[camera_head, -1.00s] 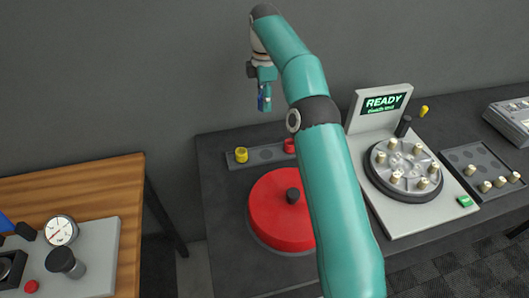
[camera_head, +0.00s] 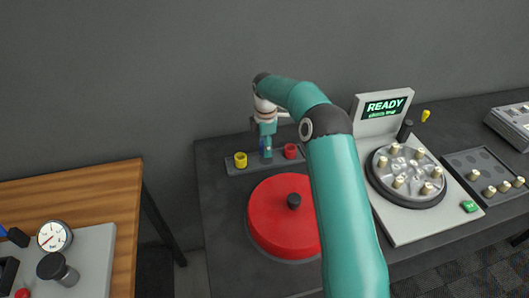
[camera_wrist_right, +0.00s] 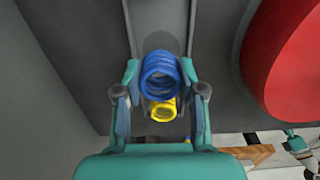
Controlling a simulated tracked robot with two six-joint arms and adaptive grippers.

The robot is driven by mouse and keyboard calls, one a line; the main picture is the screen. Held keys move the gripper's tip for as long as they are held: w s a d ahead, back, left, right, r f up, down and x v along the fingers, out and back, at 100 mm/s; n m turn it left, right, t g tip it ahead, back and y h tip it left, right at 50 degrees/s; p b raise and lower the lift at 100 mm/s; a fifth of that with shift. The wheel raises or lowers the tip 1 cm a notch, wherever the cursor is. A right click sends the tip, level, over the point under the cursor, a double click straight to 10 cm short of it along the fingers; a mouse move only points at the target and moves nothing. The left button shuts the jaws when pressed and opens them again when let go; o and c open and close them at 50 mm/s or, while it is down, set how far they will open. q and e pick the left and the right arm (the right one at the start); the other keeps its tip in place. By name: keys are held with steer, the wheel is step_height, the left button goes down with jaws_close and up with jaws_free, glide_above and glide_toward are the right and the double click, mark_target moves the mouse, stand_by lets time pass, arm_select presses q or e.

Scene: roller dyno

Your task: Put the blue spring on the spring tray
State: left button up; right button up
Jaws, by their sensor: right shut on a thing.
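The blue spring (camera_wrist_right: 160,76) is between the fingers of my right gripper (camera_wrist_right: 160,95) in the right wrist view, and the gripper is shut on it. In the head view my right gripper (camera_head: 266,148) hangs fingers down over the middle of the spring tray (camera_head: 238,170). The blue spring shows there only as a small dark blue patch. A yellow spring (camera_head: 240,160) stands on the tray to the left, and a red spring (camera_head: 291,151) to the right. I cannot tell whether the blue spring touches the tray. My left gripper is not in view.
A red disc with a black knob (camera_head: 283,222) lies in front of the tray. A grey machine with a READY screen (camera_head: 386,106) stands to the right, with a tray of pegs (camera_head: 487,175) beyond. A wooden table (camera_head: 85,200) with a gauge is at left.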

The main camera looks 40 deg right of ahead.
steer(key=shift+f, duration=1.5)
steer(key=shift+f, duration=0.15)
steer(key=o, duration=1.1)
steer(key=shift+o, duration=0.2)
step_height(320, 180, up, 11)
steer(key=shift+f, duration=0.1)
steer(key=shift+r, duration=0.8)
